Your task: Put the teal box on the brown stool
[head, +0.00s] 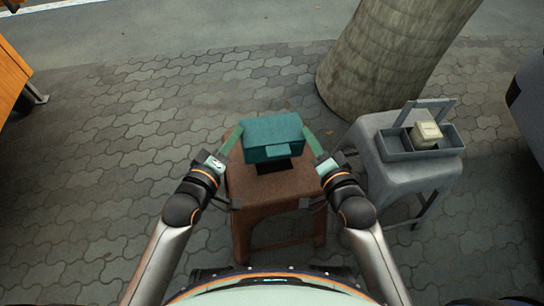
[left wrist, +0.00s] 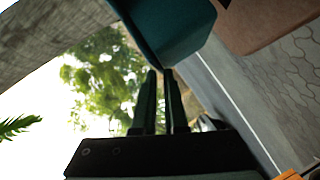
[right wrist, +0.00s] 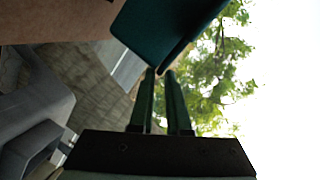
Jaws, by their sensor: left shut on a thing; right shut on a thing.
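The teal box (head: 272,138) is over the seat of the brown stool (head: 275,190), with a dark shadow on the seat below it; it looks held a little above. My left gripper (head: 236,136) is shut on the box's left side, and my right gripper (head: 308,134) is shut on its right side. In the left wrist view the box (left wrist: 172,28) is at the fingertips, with the stool (left wrist: 262,22) beside it. In the right wrist view the box (right wrist: 160,28) is also at the fingertips, near the stool (right wrist: 55,20). The box's underside is hidden in the head view.
A grey stool (head: 408,176) stands to the right, bearing a grey open-lidded box (head: 396,143) with a cream block (head: 426,134) in it. A tree trunk (head: 385,55) rises behind. An orange-brown piece of furniture (head: 12,72) is at the far left. Paving left of the brown stool is clear.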

